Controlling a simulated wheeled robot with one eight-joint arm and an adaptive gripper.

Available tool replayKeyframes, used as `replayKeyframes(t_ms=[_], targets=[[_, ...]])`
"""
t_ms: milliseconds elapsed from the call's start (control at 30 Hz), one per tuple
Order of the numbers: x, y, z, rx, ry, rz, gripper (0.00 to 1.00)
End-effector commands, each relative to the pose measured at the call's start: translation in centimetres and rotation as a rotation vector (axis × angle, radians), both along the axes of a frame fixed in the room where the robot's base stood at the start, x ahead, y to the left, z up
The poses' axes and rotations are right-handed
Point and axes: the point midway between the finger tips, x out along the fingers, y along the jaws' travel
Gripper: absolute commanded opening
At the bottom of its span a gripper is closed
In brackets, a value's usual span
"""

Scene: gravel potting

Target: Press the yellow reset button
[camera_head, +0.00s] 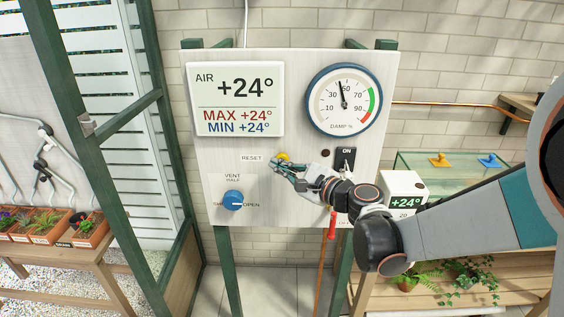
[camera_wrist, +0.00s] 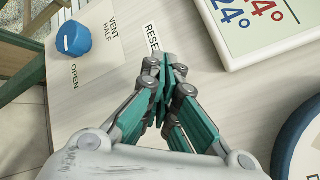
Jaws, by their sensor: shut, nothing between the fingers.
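The yellow reset button (camera_head: 283,156) is on the pale panel, just right of the RESET label (camera_head: 252,158). Only its upper part shows above my fingers in the head view. My gripper (camera_head: 277,165) is shut and empty, with its fingertips right at the button. I cannot tell whether they touch it. In the wrist view the shut fingers of my gripper (camera_wrist: 168,75) point at the panel beside the RESET label (camera_wrist: 152,38), and the button is hidden behind them.
A blue vent knob (camera_head: 233,199) is below left of the button. An ON switch (camera_head: 345,159) is to the right. The air display (camera_head: 236,99) and the round damp gauge (camera_head: 344,99) are above. A red-handled thing (camera_head: 332,226) hangs below my wrist.

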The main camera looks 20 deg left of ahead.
Motion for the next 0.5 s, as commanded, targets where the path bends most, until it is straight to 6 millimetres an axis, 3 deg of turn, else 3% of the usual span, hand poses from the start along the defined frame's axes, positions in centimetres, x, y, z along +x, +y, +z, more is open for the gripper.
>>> replayKeyframes(t_ms=[500], targets=[[-0.79,-0.17,0.00,0.000,0.000,0.000,0.00]])
